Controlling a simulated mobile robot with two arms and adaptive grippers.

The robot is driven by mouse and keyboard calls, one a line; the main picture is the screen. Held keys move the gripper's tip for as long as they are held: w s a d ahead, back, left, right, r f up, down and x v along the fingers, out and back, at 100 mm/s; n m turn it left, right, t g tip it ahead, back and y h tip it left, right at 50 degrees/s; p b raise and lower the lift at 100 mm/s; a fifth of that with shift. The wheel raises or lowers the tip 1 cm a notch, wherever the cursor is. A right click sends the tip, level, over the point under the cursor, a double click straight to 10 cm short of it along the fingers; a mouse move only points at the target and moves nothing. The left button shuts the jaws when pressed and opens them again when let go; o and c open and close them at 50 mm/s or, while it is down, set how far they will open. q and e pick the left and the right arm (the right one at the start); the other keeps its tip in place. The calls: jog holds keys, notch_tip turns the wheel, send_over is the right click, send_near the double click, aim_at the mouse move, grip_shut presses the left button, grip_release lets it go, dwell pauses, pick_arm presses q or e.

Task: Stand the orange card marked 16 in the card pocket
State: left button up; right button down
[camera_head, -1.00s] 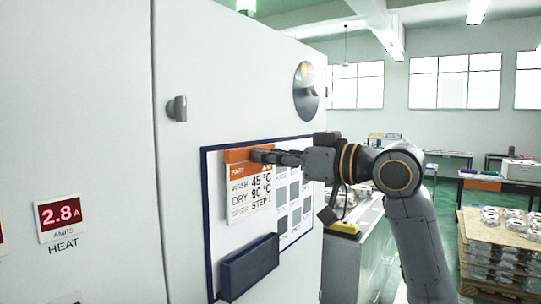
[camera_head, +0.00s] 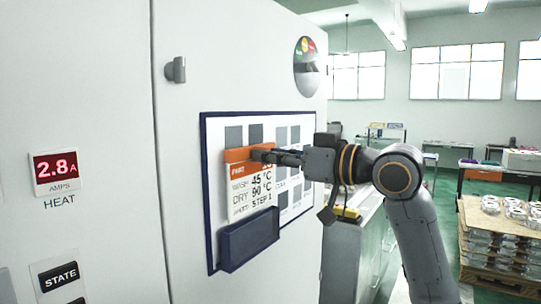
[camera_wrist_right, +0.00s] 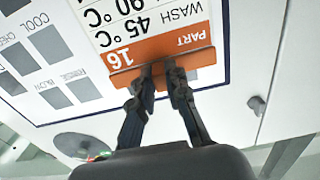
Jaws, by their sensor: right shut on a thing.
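The orange-topped card (camera_head: 254,193) is upright in front of the white board on the cabinet, its lower edge at the pocket's top, seemingly just behind the pocket's front. Its orange band reads PART 16 in the right wrist view (camera_wrist_right: 160,52), where the card appears upside down. My right gripper (camera_head: 268,153) is shut on the card's orange top edge; its two fingertips (camera_wrist_right: 166,68) pinch it near the middle. The dark blue card pocket (camera_head: 249,240) is fixed at the board's lower left. How deep the card sits in it is hidden. My left gripper is not in view.
The blue-framed board (camera_head: 306,150) with grey squares is on the cabinet door. A knob (camera_head: 176,70) and a round dial (camera_head: 306,66) are above it. A heat display (camera_head: 55,172) is at left. Pallets of castings (camera_head: 500,235) stand at right.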

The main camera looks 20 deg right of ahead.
aim_at(254, 195)
jog(key=shift+p, duration=0.45)
dwell(1.3)
jog(key=shift+f+b, duration=2.8)
jog(key=shift+f, duration=1.25)
jog(key=c, duration=1.3)
grip_release()
jog(key=shift+o, duration=0.2)
jog(key=v, duration=1.2)
jog(key=shift+w, duration=0.1)
